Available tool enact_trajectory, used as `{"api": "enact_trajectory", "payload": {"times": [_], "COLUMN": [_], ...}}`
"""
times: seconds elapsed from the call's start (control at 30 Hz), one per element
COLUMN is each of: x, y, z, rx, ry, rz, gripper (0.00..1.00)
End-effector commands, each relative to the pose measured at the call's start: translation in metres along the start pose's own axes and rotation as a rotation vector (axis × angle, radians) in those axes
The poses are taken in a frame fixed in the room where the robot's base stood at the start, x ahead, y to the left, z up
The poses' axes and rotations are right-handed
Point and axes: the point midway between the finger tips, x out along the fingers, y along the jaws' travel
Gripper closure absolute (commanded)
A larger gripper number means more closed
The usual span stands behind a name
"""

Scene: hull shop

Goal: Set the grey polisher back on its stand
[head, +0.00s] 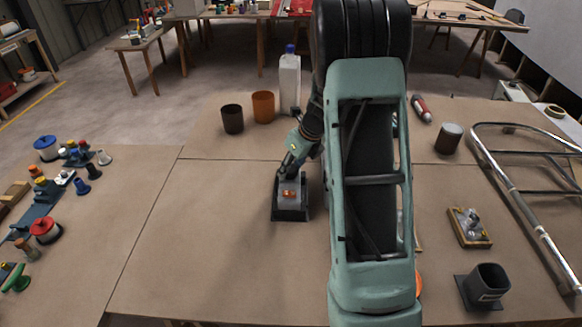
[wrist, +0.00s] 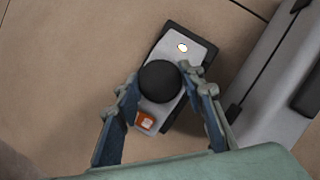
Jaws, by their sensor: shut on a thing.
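The grey polisher (head: 289,187) has a grey body, a dark base and an orange switch. It sits in the middle of the bench in the head view, upright. In the wrist view the polisher (wrist: 153,107) shows a round black knob and a small lit spot. My gripper (wrist: 165,92) is above it, its fingers on either side of the knob and shut on it. In the head view my gripper (head: 295,160) is partly hidden by my arm. I cannot tell whether the base touches the bench, and I cannot surely pick out the stand.
A dark open holder (head: 487,284) on a flat base stands at the right front. A tubular metal frame (head: 530,215) lies right. A pale grey block (wrist: 275,95) is beside the polisher.

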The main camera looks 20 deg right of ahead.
Motion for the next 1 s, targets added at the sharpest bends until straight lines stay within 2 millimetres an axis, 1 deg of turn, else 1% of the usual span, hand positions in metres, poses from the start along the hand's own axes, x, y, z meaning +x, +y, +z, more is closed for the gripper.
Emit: {"api": "enact_trajectory", "payload": {"times": [0.2,0.23,0.27,0.57,1.0], "x": [0.003,0.002,0.002,0.003,-0.033], "y": [-0.001,-0.001,-0.001,0.0,0.0], "z": [0.0,0.0,0.0,-0.002,0.0], "rx": [0.0,0.0,0.0,0.001,0.0], "ry": [-0.003,-0.003,-0.003,0.002,0.0], "rz": [-0.002,-0.002,-0.002,0.001,0.0], "gripper": [0.9,0.6,0.57,0.56,0.56]}}
